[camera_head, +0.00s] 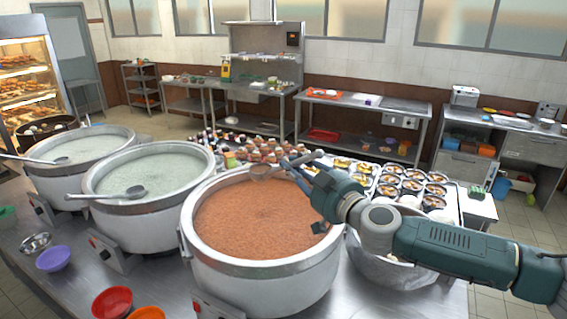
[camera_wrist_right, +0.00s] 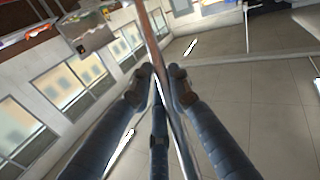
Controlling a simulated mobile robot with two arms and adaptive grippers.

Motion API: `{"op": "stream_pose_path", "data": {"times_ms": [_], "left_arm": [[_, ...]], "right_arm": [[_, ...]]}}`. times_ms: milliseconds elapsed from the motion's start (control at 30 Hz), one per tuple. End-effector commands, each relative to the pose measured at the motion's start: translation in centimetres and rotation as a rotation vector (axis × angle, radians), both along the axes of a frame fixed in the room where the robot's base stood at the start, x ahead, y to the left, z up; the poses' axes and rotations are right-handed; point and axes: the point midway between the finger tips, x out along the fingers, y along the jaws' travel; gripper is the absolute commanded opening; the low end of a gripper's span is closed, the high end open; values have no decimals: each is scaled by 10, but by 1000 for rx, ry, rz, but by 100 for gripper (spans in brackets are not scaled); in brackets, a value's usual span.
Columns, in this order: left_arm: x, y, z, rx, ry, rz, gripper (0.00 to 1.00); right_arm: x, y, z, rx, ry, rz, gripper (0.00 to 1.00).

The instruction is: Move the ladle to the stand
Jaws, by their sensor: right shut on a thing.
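The ladle (camera_head: 262,172) is over the far side of the front stockpot (camera_head: 262,278), which is full of reddish-brown congee. Its bowl is near the far rim and its handle slants up to the right. My right gripper (camera_head: 292,170) reaches in from the right and is shut on the handle. In the right wrist view the metal handle (camera_wrist_right: 152,45) runs between the two fingertips of the right gripper (camera_wrist_right: 160,82). I cannot tell which thing is the stand. My left gripper is not in view.
Two pots of pale congee, the middle (camera_head: 150,225) and far left (camera_head: 50,180), each have a ladle across them. A red bowl (camera_head: 112,302) and a purple bowl (camera_head: 53,259) sit at the front left. Filled bowls (camera_head: 411,184) crowd behind my right arm.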

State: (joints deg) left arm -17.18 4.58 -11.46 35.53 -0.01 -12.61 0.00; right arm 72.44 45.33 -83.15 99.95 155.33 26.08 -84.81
Motion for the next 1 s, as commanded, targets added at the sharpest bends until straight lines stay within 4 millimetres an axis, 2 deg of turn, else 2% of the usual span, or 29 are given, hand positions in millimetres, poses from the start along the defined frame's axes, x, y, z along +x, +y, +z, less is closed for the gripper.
{"op": "stream_pose_path", "data": {"times_ms": [500, 1000], "left_arm": [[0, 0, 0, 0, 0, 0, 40], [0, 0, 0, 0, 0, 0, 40]], "right_arm": [[-31, -49, 1, -14, -9, -87, 0], [-31, -49, -56, -13, -6, -88, 0]]}}
